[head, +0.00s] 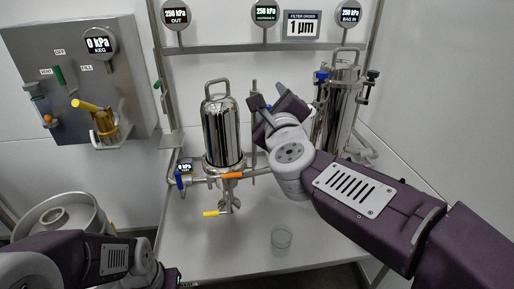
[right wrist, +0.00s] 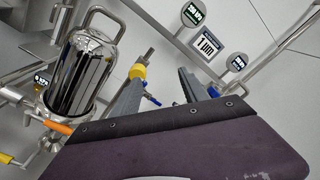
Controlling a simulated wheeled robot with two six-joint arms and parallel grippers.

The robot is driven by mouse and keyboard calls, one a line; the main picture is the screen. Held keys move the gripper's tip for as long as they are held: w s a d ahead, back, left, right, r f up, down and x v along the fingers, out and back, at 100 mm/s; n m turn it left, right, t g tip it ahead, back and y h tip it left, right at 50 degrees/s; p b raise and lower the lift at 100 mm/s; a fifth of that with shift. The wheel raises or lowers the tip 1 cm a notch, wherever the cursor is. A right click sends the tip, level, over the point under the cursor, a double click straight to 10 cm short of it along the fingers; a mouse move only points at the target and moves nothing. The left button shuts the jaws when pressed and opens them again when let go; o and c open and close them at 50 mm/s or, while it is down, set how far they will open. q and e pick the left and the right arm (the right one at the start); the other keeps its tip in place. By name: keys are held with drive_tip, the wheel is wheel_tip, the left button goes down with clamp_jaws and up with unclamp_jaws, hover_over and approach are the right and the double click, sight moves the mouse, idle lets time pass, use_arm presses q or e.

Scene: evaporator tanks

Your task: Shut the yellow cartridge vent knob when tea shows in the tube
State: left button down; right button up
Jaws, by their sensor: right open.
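The upright steel cartridge housing (head: 223,135) stands left of my right gripper (head: 262,103) in the head view. In the right wrist view the housing (right wrist: 80,75) is at the left. A yellow knob (right wrist: 138,72) on a thin metal stem shows there, close by the left finger of my right gripper (right wrist: 160,80). The fingers are apart, and I cannot tell whether one touches the knob. In the head view I cannot make out this knob behind the gripper. No tea can be made out in a tube. My left arm is at the lower left; its fingers are not clear.
A yellow-handled valve (head: 213,213) and an orange handle (head: 204,176) are low on the housing's pipework. A second steel housing (head: 338,110) stands behind my right arm. A glass beaker (head: 281,238) stands on the white table (head: 225,255). A panel (head: 75,70) with a gauge hangs left.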

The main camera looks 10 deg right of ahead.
wheel_tip(320, 180, down, 4)
drive_tip(key=a+y+b, duration=0.1)
drive_tip(key=a+b, duration=0.1)
drive_tip(key=shift+n, duration=0.3)
drive_tip(key=w+b, duration=0.1)
drive_tip(key=w, duration=0.7)
drive_tip(key=shift+w+a, duration=0.1)
use_arm(q)
wheel_tip(320, 180, down, 6)
use_arm(e)
clamp_jaws()
